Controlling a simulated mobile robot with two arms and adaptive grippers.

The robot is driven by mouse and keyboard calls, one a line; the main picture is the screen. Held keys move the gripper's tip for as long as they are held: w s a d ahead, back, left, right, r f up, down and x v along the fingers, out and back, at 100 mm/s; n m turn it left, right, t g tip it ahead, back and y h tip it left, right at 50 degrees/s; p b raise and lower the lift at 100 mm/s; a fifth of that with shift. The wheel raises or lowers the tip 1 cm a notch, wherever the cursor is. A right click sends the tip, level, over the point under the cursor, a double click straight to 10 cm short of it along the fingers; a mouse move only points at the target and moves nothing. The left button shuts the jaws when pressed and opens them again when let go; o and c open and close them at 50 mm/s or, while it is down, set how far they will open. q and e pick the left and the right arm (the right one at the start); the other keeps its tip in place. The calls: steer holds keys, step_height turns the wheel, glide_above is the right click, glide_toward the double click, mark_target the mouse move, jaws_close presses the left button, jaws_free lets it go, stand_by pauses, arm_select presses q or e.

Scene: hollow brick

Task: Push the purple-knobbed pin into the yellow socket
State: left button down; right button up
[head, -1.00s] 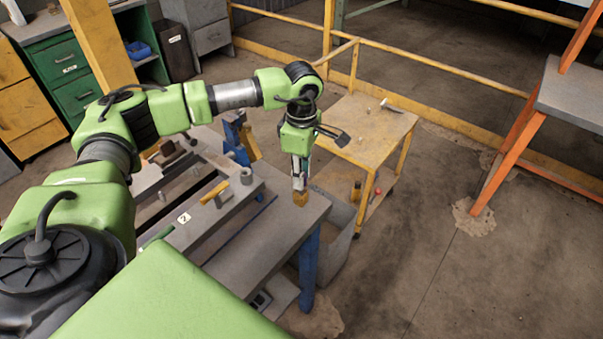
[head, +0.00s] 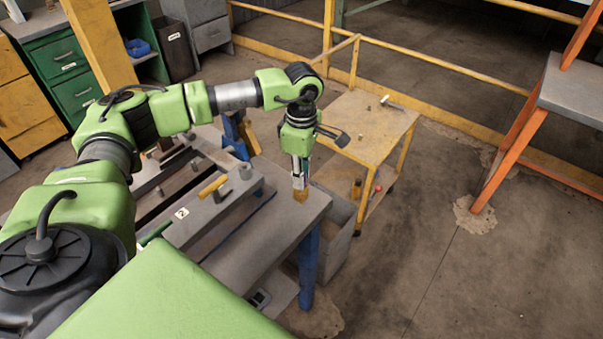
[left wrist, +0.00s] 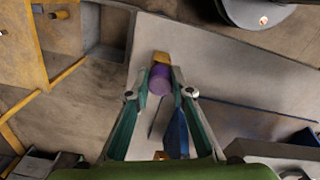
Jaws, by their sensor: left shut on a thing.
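The yellow socket (head: 300,196) stands near the far right corner of the grey workbench. In the left wrist view the yellow socket (left wrist: 161,58) shows just beyond the purple knob (left wrist: 159,80). My left gripper (head: 300,180) points down above the socket. In the left wrist view its fingertips (left wrist: 160,92) are shut on the purple knob from both sides. The knob lines up roughly with the socket. The pin's shaft is hidden, so I cannot tell whether its tip is inside the socket. My right gripper is not in view.
The workbench (head: 285,225) also carries a yellow-handled tool (head: 213,186) and a grey cylinder (head: 246,173), left of the gripper. A yellow cart (head: 358,130) stands behind the bench. Open floor (head: 450,260) lies to the right.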

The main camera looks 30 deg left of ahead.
arm_select(q)
steer(key=shift+f+b, duration=0.4)
steer(key=shift+f, duration=0.15)
steer(key=c, duration=1.7)
jaws_free()
step_height(320, 180, up, 12)
steer(key=shift+d, duration=0.1)
